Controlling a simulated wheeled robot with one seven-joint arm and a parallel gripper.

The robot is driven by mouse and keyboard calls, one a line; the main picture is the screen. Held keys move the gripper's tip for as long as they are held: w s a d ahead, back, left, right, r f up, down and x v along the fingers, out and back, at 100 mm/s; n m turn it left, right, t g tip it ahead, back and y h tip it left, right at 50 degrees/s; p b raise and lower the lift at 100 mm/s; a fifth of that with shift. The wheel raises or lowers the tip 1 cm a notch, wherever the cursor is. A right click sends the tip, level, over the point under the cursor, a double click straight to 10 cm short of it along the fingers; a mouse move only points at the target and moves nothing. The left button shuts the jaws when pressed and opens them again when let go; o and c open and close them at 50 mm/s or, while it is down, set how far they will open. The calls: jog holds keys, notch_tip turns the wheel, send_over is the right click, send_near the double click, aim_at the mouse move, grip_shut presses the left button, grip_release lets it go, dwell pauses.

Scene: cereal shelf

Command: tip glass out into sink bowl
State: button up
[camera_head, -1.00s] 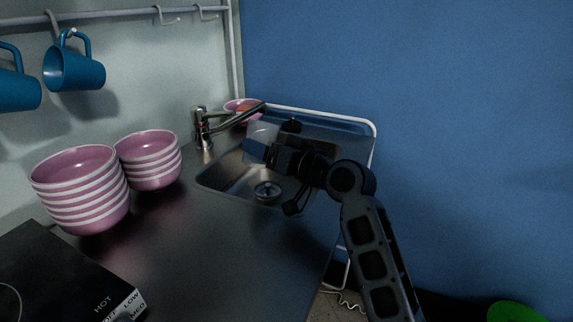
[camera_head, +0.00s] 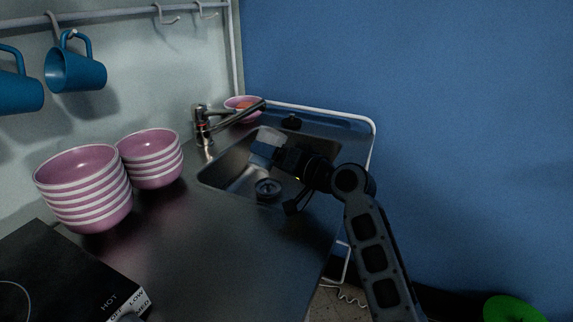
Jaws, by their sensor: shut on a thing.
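My gripper (camera_head: 281,158) reaches in from the right over the sink bowl and is shut on the glass. The glass (camera_head: 265,146) is pale and see-through, with a bluish lower part, and hangs above the sink bowl. It looks tilted, but its exact angle and what is inside are hard to make out. The steel sink bowl (camera_head: 222,176) is set in the counter, with a round drain (camera_head: 267,188) at its bottom. The fingertips are dark and mostly hidden behind the gripper body.
A tap (camera_head: 204,124) stands at the sink's back left, its spout close to the glass. A pink bowl (camera_head: 238,101) is behind it. Stacks of pink bowls (camera_head: 83,190) (camera_head: 150,160) stand left. A black hob (camera_head: 55,275) is front left. A white rail (camera_head: 330,116) edges the sink.

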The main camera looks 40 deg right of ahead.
jog(key=shift+f+m, duration=0.9)
jog(key=shift+f, duration=0.15)
jog(key=shift+f+m+y+p, duration=0.2)
jog(key=shift+m+y+p, duration=0.1)
jog(key=shift+m+p, duration=0.5)
dwell(0.5)
jog(key=shift+d+r+m+p, duration=0.15)
jog(key=shift+r+m+p, duration=0.45)
jog(key=shift+p, duration=0.8)
jog(key=shift+w+d+f+m+g+y, duration=0.1)
jog(key=shift+d+f+m+g+y, duration=0.3)
jog(key=shift+d+m, duration=0.45)
dwell(0.3)
jog(key=shift+d+r+m+p, duration=0.15)
jog(key=shift+r+m+p, duration=0.25)
jog(key=shift+m+p, duration=0.8)
dwell(0.5)
